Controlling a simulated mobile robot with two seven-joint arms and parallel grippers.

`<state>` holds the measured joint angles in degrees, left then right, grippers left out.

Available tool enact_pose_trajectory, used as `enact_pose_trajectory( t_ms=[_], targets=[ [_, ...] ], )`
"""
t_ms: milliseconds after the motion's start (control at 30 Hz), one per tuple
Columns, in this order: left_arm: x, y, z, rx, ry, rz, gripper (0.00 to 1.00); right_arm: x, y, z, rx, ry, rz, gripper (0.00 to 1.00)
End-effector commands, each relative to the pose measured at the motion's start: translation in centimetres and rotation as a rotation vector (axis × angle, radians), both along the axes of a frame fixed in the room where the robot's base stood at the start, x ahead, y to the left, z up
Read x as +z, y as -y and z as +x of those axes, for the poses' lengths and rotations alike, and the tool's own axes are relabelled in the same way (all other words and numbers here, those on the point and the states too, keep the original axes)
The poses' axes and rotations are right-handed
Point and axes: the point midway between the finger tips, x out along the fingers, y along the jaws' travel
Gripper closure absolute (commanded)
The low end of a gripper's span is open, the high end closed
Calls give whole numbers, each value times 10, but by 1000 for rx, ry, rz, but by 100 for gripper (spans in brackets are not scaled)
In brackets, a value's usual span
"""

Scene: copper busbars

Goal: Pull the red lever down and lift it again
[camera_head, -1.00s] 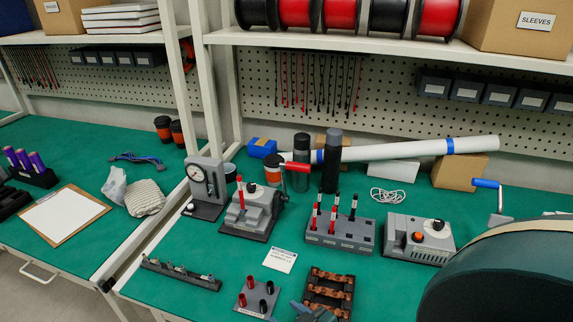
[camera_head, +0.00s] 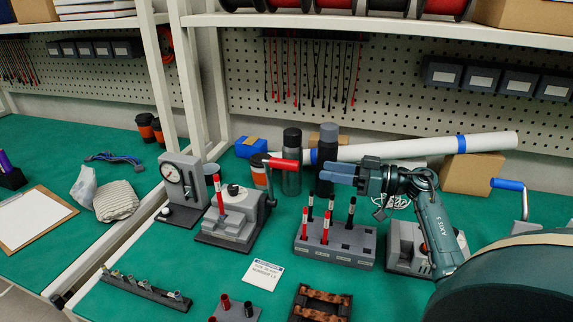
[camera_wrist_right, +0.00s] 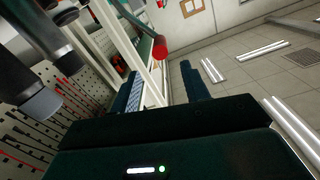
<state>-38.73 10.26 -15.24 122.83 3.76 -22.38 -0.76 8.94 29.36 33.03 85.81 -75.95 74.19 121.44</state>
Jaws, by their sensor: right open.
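The red lever (camera_head: 285,163) is a red grip sticking out to the right from the top of a dark arm on a grey bench press (camera_head: 232,215). The lever stands raised. My right gripper (camera_head: 327,173) is open, with blue fingers pointing left toward the grip's end, a short way to its right. In the right wrist view the round end of the red lever (camera_wrist_right: 160,47) shows ahead, between the directions of the two spread fingers (camera_wrist_right: 160,85). Nothing is between the fingers. My left gripper is not in view.
Dark bottles (camera_head: 292,160) stand close behind the lever, and a dial gauge stand (camera_head: 183,185) is left of the press. A grey rack (camera_head: 335,245) with red and black probes is below my right gripper. A white tube (camera_head: 430,148) lies behind.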

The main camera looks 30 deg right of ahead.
Motion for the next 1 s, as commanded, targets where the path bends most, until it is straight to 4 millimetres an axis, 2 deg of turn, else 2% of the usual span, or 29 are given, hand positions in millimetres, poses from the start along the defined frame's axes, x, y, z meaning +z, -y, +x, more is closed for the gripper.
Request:
enact_pose_trajectory(
  t_ms=[300,500,700,933,1000],
  targets=[
    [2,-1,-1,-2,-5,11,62,2,-45,52,2,5,6,54],
    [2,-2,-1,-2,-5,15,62,1,-63,74,-1,3,4,54],
    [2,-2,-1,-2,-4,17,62,0,-70,82,-1,2,2,54],
    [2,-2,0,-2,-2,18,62,0,-71,82,0,2,1,54],
    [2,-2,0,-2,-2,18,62,0,-71,82,0,2,1,58]
  ],
)
